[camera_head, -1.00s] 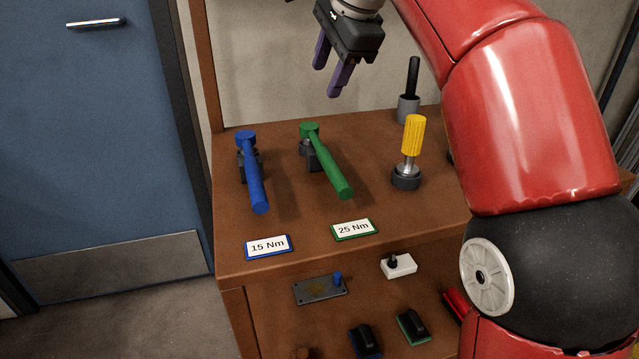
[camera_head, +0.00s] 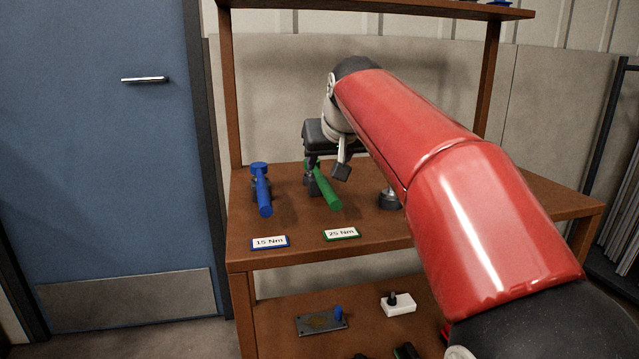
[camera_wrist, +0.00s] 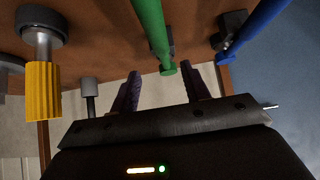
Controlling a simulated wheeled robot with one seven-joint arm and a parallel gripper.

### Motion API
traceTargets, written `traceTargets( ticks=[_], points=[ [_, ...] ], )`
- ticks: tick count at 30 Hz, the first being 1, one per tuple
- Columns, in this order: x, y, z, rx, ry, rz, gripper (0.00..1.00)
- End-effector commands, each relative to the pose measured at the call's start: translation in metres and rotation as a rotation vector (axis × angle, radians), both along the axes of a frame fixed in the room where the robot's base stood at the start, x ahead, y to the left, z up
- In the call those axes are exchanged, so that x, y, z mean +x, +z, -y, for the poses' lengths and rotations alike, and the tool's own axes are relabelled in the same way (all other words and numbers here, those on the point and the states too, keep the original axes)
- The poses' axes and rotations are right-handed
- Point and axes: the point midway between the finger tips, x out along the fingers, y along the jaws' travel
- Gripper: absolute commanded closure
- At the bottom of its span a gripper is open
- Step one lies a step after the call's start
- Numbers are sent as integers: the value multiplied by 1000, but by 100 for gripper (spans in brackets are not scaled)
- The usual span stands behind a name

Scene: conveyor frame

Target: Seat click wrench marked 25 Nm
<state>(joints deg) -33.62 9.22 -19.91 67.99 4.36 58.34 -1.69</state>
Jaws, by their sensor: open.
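The green wrench (camera_head: 329,195) with the 25 Nm label (camera_head: 341,234) in front of it lies on the upper shelf in the head view, its handle toward the front. My gripper (camera_head: 326,172) is over the wrench's head end, which it partly hides. In the wrist view my gripper (camera_wrist: 163,85) is open, with its two purple fingers apart. The green wrench (camera_wrist: 152,28) shows between and beyond the fingers there, its round head near the gap. I cannot tell whether a finger touches it.
A blue wrench (camera_head: 263,195) lies to the left behind the 15 Nm label (camera_head: 270,242). A yellow-handled tool (camera_wrist: 42,88) stands upright in the wrist view, near a grey holder (camera_wrist: 90,90). The lower shelf holds a plate (camera_head: 320,323) and a white block (camera_head: 398,305).

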Motion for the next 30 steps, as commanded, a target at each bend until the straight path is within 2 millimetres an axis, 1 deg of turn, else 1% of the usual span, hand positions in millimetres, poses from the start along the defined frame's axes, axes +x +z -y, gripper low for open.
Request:
traceTargets(
  ticks=[6,9,12,17,27,28,30],
  points=[
    [15,-25,-12,-1,1,-2,54],
    [25,-34,-13,-1,0,-2,54],
    [28,-36,-14,0,-1,1,54],
    [28,-36,-14,1,-1,1,54],
    [28,-36,-14,1,-1,0,98],
    [28,-36,-14,1,-1,0,100],
    [28,-36,-14,1,-1,0,100]
  ],
)
